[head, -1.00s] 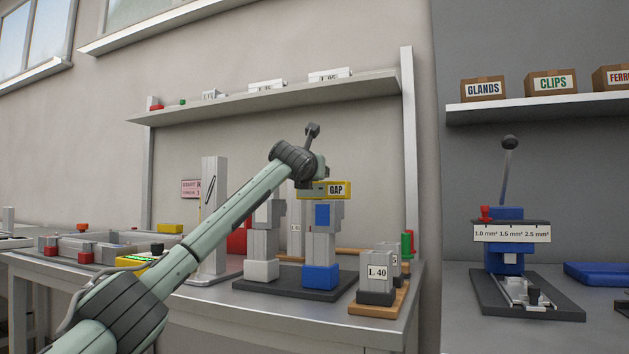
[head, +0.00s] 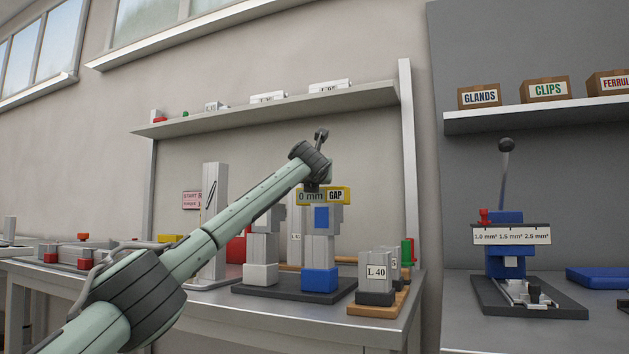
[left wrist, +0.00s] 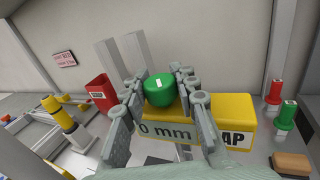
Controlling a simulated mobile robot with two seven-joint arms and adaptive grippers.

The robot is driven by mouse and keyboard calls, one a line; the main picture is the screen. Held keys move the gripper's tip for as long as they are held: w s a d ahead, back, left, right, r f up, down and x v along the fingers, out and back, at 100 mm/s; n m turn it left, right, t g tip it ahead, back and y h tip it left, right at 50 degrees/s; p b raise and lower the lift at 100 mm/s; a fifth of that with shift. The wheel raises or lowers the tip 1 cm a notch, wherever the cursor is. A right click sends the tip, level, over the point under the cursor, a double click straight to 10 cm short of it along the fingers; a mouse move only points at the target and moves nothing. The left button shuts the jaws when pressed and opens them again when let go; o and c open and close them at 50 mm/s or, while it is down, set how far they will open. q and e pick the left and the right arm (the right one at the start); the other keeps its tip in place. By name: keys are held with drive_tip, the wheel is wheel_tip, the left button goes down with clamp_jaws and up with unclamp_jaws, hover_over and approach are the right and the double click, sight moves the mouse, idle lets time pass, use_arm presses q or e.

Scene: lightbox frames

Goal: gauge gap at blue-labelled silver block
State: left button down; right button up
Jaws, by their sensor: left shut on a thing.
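The silver block (head: 337,218) with a blue label (head: 321,217) stands upright on a blue foot (head: 320,279). A yellow gap gauge (head: 341,195) reading "0 mm" sits right at its top; whether they touch, I cannot tell. My left gripper (head: 315,186) is at the gauge. In the left wrist view its fingers (left wrist: 164,82) are shut around the green knob (left wrist: 159,90) on the yellow gauge (left wrist: 232,109). The blocks below are hidden there by the gauge and fingers. My right gripper is not in view.
A similar silver column on a white foot (head: 261,274) stands close on the left, on the same dark base (head: 293,292). "L 40" blocks (head: 376,272) stand to the right on a wooden board (head: 378,305). A tall silver post (head: 214,221) stands behind my arm.

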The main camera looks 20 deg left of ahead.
use_arm(q)
drive_tip(key=c, duration=1.1)
unclamp_jaws()
drive_tip(key=shift+c, duration=0.2)
drive_tip(key=shift+s, duration=0.1)
drive_tip(key=v, duration=1.1)
drive_tip(key=shift+s+d, duration=0.15)
drive_tip(key=shift+s, duration=0.2)
